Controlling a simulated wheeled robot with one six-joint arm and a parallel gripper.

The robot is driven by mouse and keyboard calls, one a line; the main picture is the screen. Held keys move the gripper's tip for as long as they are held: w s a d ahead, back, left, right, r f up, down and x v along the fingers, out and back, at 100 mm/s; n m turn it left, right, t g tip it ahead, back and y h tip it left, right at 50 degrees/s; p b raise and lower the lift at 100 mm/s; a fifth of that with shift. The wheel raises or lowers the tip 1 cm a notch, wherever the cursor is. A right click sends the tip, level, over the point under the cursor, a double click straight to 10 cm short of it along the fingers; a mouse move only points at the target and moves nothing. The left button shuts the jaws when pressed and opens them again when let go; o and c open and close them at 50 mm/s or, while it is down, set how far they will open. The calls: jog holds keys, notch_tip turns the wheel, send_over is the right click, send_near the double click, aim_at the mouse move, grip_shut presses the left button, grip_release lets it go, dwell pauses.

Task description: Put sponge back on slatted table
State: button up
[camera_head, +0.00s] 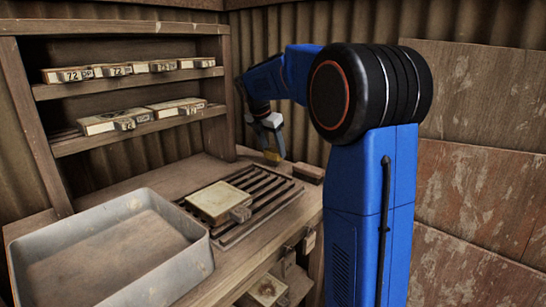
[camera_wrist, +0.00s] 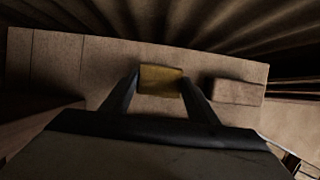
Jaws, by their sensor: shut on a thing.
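A yellow sponge (camera_wrist: 161,80) is between the two fingertips of my gripper (camera_wrist: 160,86) in the wrist view. My gripper is shut on it. In the head view, my gripper (camera_head: 272,143) points down at the back of the bench, with the sponge (camera_head: 272,157) at its tips. I cannot tell whether the sponge touches the wooden surface below. The slatted table (camera_head: 266,207) lies in front of the gripper, with dark parallel slats. A pale tile with a small tag (camera_head: 217,201) rests on its left part.
A grey metal tray (camera_head: 205,262) stands at the front left. A brown block (camera_head: 308,172) lies right of the gripper, and a block (camera_wrist: 236,91) shows in the wrist view. A wooden shelf (camera_head: 129,85) with tagged tiles stands at the back left. The slats' right part is clear.

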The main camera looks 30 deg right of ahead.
aim_at(271, 151)
jog(key=shift+f, duration=1.55)
jog(key=shift+f, duration=0.1)
jog(key=o, duration=1)
jog(key=v, duration=1.2)
